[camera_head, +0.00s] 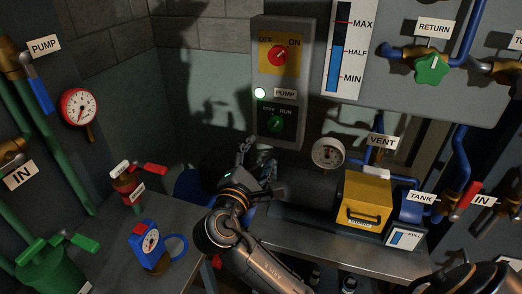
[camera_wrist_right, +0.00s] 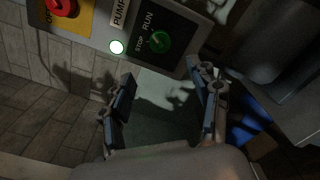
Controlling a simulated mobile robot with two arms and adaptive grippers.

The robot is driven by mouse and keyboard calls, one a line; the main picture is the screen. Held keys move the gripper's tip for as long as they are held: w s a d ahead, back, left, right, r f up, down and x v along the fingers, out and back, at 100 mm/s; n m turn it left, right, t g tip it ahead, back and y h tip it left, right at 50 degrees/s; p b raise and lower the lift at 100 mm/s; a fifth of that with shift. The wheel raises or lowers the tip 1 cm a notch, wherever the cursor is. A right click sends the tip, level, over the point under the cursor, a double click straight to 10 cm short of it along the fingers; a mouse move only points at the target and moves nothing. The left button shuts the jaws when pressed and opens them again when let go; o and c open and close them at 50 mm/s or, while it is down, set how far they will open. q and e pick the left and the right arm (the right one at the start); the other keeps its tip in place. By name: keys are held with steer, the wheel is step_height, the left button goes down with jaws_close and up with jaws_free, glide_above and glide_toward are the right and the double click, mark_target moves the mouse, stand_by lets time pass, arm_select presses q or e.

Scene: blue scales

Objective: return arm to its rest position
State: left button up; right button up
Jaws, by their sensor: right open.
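My right arm (camera_head: 228,232) reaches up from the bottom of the head view. Its gripper (camera_head: 257,152) is open and empty, in front of and below the grey pump panel (camera_head: 298,55). In the wrist view the two fingers (camera_wrist_right: 166,85) stand wide apart with nothing between them. The green STOP/RUN knob (camera_head: 276,124) is just above the gripper and apart from it; it also shows in the wrist view (camera_wrist_right: 160,42). My left gripper is not in view.
The panel also has a red OFF/ON knob (camera_head: 278,55) and a lit lamp (camera_head: 260,92). Right of the gripper are a dark pump body (camera_head: 308,187), a gauge (camera_head: 327,152) and a yellow box (camera_head: 365,200). A blue gauge device (camera_head: 148,246) stands on the left table.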

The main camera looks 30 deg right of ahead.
stand_by(0.4)
steer(key=w+a+f+n+y, duration=0.1)
steer(key=w+f+y, duration=0.15)
steer(key=f, duration=0.75)
steer(key=w+a+f+n+y, duration=0.1)
steer(key=w+a+f+y, duration=0.15)
steer(key=f, duration=0.75)
steer(key=s+a+f+m+g+y, duration=0.15)
steer(key=s+f, duration=0.25)
steer(key=f, duration=0.8)
steer(key=s+f+m+g+y, duration=0.1)
steer(key=s+f+g+y, duration=0.3)
steer(key=f, duration=0.8)
steer(key=s+f+m, duration=0.3)
steer(key=s+f, duration=0.6)
steer(key=f, duration=0.1)
steer(key=s+f+m+g+y, duration=0.1)
steer(key=s+f+m, duration=0.2)
steer(key=s, duration=0.7)
steer(key=s+f+m+g+y, duration=0.1)
steer(key=s+f+m+g, duration=0.1)
steer(key=s+f+m, duration=0.2)
steer(key=s+f+m+g+y, duration=0.1)
steer(key=s+f, duration=0.6)
steer(key=s, duration=1.1)
steer(key=shift+d+f+m+g, duration=0.35)
steer(key=shift+m+g, duration=0.2)
steer(key=shift+m, duration=0.6)
